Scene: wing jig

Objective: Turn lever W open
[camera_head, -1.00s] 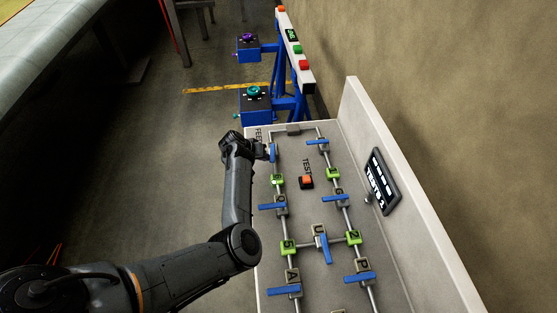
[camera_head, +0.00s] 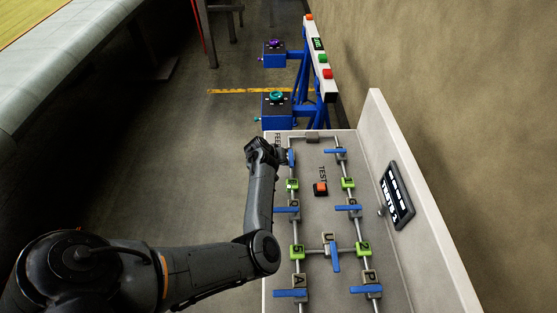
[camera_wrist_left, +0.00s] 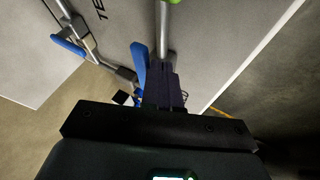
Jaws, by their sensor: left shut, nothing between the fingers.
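In the head view, my left gripper (camera_head: 283,156) is at the far left corner of the white panel (camera_head: 318,225), right beside a blue lever (camera_head: 291,158). This lever lies along its pipe. Its letter is hidden or too small, so I cannot confirm it is W. In the left wrist view, the dark fingers (camera_wrist_left: 166,88) are together and empty. The blue lever (camera_wrist_left: 140,68) is just left of them, very close; contact cannot be told. Another blue lever (camera_head: 335,151) at the far right lies across its pipe, its letter unreadable. My right gripper is not in view.
Blue levers marked Q (camera_head: 286,210), G (camera_head: 348,208), A (camera_head: 290,293) and P (camera_head: 366,289) lie across their pipes. Lever U (camera_head: 335,256) crosses the linking pipe. An orange test button (camera_head: 320,188) sits mid-panel. A wall stands right; open floor lies left.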

